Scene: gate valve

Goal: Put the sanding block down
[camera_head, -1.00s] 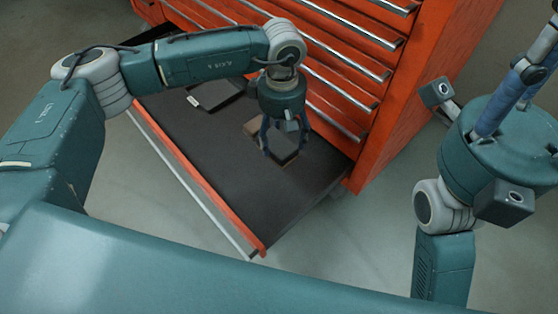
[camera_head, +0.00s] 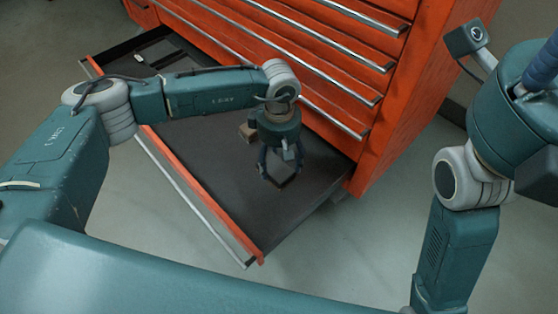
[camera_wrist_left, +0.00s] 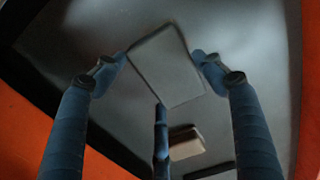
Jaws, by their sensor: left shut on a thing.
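My left gripper (camera_head: 280,176) has its blue fingers closed around a flat grey rectangular block, taken as the sanding block (camera_wrist_left: 167,65). The block shows between the fingertips in the left wrist view and looks dark in the head view. The gripper points down over the open drawer (camera_head: 215,190), at its right part. I cannot tell whether the block touches the drawer floor. My right gripper (camera_head: 542,70) shows only in part at the right edge of the head view, with a blue finger pointing up; its fingertips are cut off.
A small tan block (camera_wrist_left: 185,142) lies in the drawer beside my left gripper; it shows partly behind it in the head view (camera_head: 247,131). Further items (camera_head: 160,58) lie at the drawer's far left end. The red cabinet (camera_head: 400,110) rises behind. The drawer floor in front is clear.

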